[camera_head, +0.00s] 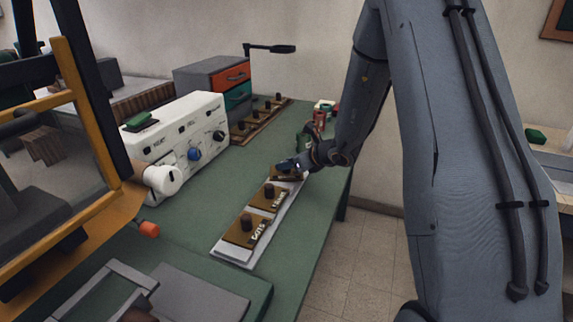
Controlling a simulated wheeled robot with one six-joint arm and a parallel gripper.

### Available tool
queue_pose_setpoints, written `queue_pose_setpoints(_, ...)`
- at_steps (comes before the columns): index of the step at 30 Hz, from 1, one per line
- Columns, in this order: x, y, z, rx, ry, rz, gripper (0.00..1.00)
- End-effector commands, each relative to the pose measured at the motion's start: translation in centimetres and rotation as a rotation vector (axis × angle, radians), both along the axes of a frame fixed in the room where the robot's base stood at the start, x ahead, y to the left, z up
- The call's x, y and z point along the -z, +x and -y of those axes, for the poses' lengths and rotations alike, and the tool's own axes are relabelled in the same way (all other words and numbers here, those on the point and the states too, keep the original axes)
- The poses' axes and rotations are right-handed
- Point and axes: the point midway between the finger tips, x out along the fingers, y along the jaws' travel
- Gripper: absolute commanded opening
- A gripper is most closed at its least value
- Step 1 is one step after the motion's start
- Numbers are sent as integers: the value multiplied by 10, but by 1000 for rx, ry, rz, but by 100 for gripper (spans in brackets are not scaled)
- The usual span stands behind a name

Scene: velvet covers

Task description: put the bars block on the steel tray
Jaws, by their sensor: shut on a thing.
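The steel tray (232,252) is a long pale strip on the green bench. Two brown blocks with dark knobs sit on its near and middle parts. The near block (245,231) reads like "DOTS"; the middle block's (268,197) lettering is too small to read surely. My gripper (287,167) is low over the tray's far end, shut on a similar brown block, taken as the bars block (287,177). Its marking is unreadable and its knob is hidden by the fingers. I cannot tell whether it touches the tray.
A wooden rack (240,138) with several knobbed blocks stands behind, by a drawer unit (212,79). A white control box (177,134) is left of the tray. Small red and green items (321,113) are at the far right edge. Bare bench lies left of the tray.

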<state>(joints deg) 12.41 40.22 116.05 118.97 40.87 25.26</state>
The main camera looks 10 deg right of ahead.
Motion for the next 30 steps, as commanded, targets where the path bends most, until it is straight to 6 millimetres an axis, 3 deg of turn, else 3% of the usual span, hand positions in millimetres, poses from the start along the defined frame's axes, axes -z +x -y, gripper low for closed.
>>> queue_pose_setpoints(1,2,1,0,0,1,1,0)
queue_pose_setpoints(2,2,0,0,0,0,0,25)
queue_pose_setpoints(5,1,0,0,0,0,0,40)
queue_pose_setpoints(17,-3,-1,0,0,0,0,40)
queue_pose_setpoints(30,-46,-55,35,2,0,3,40)
